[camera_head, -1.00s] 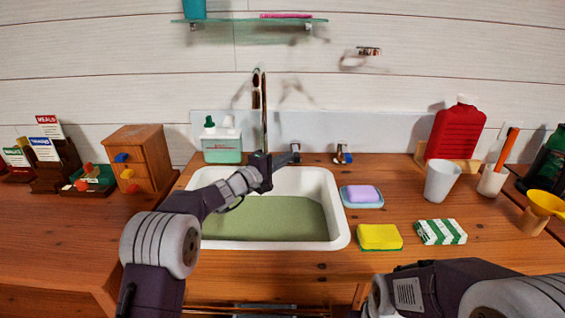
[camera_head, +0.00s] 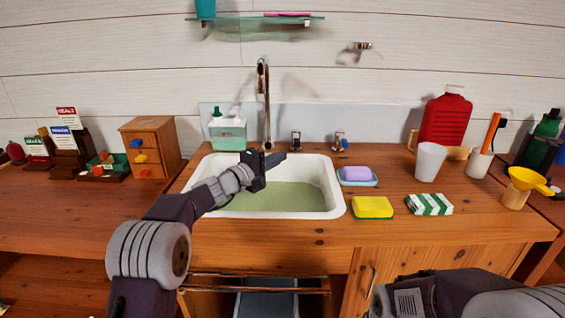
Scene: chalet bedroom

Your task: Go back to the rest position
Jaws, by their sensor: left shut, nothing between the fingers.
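My left gripper (camera_head: 274,160) is shut and empty. It is above the back part of the white sink (camera_head: 338,196), in front of the tap (camera_head: 264,90), and its arm reaches in from the lower left. Greenish water (camera_head: 285,198) lies in the sink. My right arm shows at the lower right, folded low in front of the counter; its gripper is out of the picture.
On the counter right of the sink are a purple soap on a dish (camera_head: 357,174), a yellow sponge (camera_head: 373,207), a striped cloth (camera_head: 429,204) and a white cup (camera_head: 430,161). A soap dispenser (camera_head: 228,133) stands behind the sink. A small drawer box (camera_head: 150,147) stands left.

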